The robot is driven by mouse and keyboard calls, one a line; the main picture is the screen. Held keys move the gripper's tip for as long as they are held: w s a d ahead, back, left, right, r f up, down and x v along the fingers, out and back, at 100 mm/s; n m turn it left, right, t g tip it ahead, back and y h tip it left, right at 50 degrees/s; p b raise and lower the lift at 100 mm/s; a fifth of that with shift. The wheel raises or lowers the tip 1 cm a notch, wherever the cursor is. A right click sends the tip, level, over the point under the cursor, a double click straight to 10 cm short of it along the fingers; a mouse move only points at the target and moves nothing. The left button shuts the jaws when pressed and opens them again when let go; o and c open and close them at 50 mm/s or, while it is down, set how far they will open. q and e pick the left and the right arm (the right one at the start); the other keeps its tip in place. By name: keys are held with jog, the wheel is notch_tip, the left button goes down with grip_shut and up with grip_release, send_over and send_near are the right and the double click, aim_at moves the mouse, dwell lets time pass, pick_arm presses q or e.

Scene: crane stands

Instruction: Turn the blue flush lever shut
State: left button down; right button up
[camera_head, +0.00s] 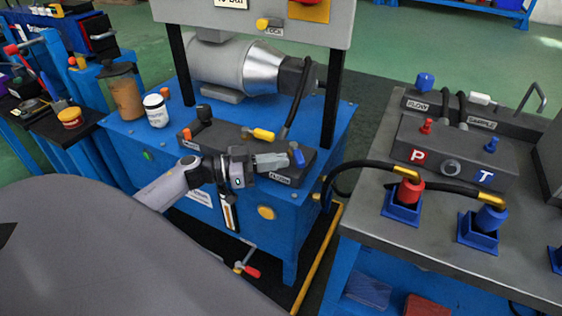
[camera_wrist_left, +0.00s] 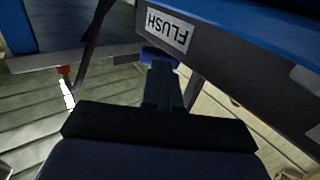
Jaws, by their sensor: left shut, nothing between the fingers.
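The blue flush lever (camera_head: 298,156) sits at the right end of a dark valve block (camera_head: 225,135) on the blue bench, above a white FLUSH label (camera_head: 280,178). My left gripper (camera_head: 286,159) is shut and empty, with its fingertips at the left side of the lever. In the left wrist view the shut fingers (camera_wrist_left: 163,72) reach up to the blue lever (camera_wrist_left: 156,54), which they partly hide. The FLUSH label (camera_wrist_left: 167,32) shows upside down there. I cannot tell whether the fingertips touch the lever. My right gripper is not in view.
A yellow lever (camera_head: 262,134) and an orange-tipped lever (camera_head: 187,134) are on the same block. A black hose (camera_head: 299,95) rises behind it. A white jar (camera_head: 155,110) stands at the left. A grey bench (camera_head: 375,224) with hoses is at the right, across a gap.

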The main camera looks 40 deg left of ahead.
pick_arm(q)
jog(key=shift+w+d, duration=0.45)
